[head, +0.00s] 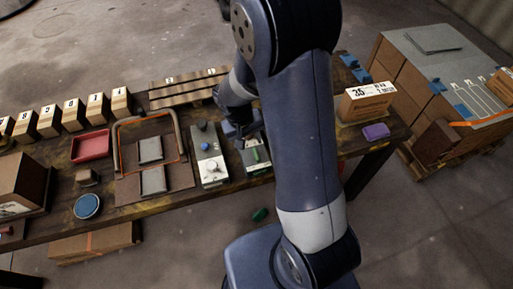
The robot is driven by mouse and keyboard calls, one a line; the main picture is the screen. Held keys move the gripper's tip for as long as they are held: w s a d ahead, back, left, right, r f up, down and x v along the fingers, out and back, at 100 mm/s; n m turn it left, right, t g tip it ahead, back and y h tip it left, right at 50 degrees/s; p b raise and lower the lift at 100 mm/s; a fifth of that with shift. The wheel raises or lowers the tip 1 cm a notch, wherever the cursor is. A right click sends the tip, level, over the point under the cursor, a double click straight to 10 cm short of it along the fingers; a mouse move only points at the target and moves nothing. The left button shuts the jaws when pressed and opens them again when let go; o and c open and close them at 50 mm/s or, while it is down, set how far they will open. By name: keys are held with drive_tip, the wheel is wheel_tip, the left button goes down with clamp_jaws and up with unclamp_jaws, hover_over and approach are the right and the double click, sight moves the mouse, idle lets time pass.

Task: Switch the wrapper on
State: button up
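A device with a grey-and-orange hoop frame (118,146) stands on a brown base on the bench; I cannot tell for sure that it is the wrapper. Right of it is a pale control box (212,168) with a blue knob (205,147) and a white dial. Further right is a smaller box with a green switch part (256,155), partly hidden behind my gripper. My gripper (246,133) is low over the back of this smaller box. Its fingers are dark and small, so their opening and any contact cannot be made out. The switch position cannot be read.
The wooden bench (160,208) holds a red tray (90,146), a row of numbered blocks (74,113), a blue round dish (87,206) and a slatted rack (185,88). A labelled carton (367,102) and a purple block (376,131) are at right. A green object (260,214) lies on the floor.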

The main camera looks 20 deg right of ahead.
sight(256, 154)
drive_tip(key=f, duration=0.2)
drive_tip(key=d+f, duration=0.1)
drive_tip(key=f, duration=0.5)
drive_tip(key=shift+d+f+p, duration=0.2)
drive_tip(key=shift+d+p, duration=0.1)
drive_tip(key=shift+d, duration=0.1)
clamp_jaws()
